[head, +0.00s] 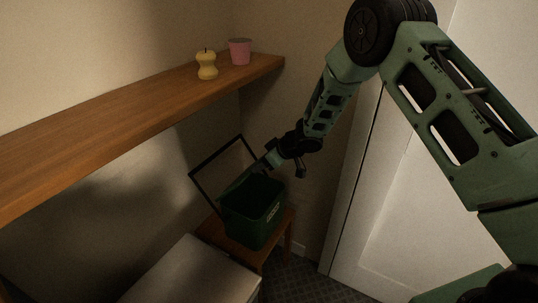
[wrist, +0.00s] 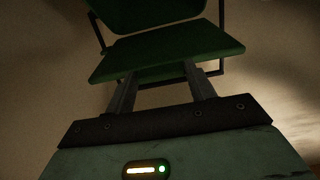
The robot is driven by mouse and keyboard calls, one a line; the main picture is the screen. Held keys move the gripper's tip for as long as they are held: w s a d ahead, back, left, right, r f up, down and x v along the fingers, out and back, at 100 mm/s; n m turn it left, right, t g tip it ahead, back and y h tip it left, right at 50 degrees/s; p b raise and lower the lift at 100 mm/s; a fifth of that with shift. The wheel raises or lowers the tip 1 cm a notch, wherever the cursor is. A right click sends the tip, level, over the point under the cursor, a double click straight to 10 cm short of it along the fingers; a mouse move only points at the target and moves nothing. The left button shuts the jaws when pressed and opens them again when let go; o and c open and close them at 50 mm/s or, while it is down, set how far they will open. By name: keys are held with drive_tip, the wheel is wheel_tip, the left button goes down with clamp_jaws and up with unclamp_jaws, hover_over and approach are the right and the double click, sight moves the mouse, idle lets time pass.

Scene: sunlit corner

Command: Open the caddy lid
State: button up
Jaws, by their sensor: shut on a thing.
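The dark green caddy (head: 254,216) stands upright on a small wooden stand, with pale markings on its front. Its thin black handle (head: 206,163) is raised at the back left. My gripper (head: 262,168) is at the caddy's top, beside the handle. In the wrist view, the green lid (wrist: 170,49) lies across the ends of the fingers, and my gripper (wrist: 165,80) is shut on it. The fingertips are hidden at the lid's edge. In the head view the lid is dark and partly hidden by the gripper; its exact angle is hard to tell.
A wooden shelf (head: 120,112) runs along the wall above, holding a yellow pear-shaped object (head: 207,66) and a pink cup (head: 240,51). A pale box-like surface (head: 190,275) is in front of the wooden stand (head: 268,250). A white door (head: 400,200) is to the right.

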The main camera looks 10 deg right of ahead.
drive_tip(key=w+a+r+p, duration=0.5)
drive_tip(key=p, duration=0.4)
drive_tip(key=w+a+p, duration=0.3)
drive_tip(key=w+a, duration=0.1)
drive_tip(key=shift+a+r, duration=0.1)
drive_tip(key=shift+r, duration=0.15)
drive_tip(key=shift+w+a+p, duration=0.5)
drive_tip(key=shift+w+a, duration=0.15)
drive_tip(key=shift+w, duration=0.1)
drive_tip(key=o, duration=1.3)
drive_tip(key=shift+r, duration=0.1)
drive_tip(key=shift+o, duration=0.5)
drive_tip(key=shift+s+d+f, duration=0.1)
drive_tip(key=shift+d+f, duration=0.05)
drive_tip(key=shift+f, duration=0.05)
drive_tip(key=b+v, duration=0.2)
drive_tip(key=v, duration=1.5)
drive_tip(key=shift+b, duration=0.4)
drive_tip(key=shift+s+d, duration=0.1)
drive_tip(key=shift+s, duration=0.05)
